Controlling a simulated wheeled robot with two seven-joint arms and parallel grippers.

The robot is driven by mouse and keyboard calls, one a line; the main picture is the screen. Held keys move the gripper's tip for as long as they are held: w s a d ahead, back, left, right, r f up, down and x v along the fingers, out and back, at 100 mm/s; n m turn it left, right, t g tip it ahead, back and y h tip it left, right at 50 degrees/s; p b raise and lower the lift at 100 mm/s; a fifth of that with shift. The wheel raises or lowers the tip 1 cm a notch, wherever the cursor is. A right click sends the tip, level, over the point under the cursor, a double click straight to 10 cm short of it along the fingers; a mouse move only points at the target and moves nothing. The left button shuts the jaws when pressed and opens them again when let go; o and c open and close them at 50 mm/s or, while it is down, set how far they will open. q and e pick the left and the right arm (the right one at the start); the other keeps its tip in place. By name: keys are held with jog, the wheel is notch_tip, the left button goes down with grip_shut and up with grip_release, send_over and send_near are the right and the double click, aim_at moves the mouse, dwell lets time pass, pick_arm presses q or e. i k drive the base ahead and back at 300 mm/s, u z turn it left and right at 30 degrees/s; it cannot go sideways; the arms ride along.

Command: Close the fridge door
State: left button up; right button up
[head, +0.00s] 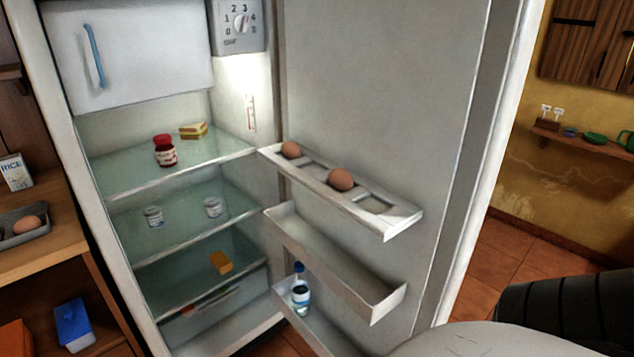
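The fridge (140,130) stands open on the left and centre of the head view. Its white door (375,90) is swung wide open, hinged at the right side of the fridge body, with its inner face towards me. The door's top shelf (390,222) holds two eggs, the middle shelf (340,265) is empty, and the bottom shelf holds a water bottle (300,290). The door's lower right part is hidden behind a pale rounded shape at the bottom edge. Neither of my grippers is in view.
Inside the fridge are a red jar (165,152), cheese or bread (193,130), two small cups and a yellow item (221,262). Wooden shelves (45,250) with an egg tray and a rice box (15,172) stand left. Tiled floor (500,255) shows right of the door.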

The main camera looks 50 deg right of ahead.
aim_at(417, 100)
jog(key=u, duration=2.1)
jog(key=k, duration=2.75)
jog(key=z, duration=1.95)
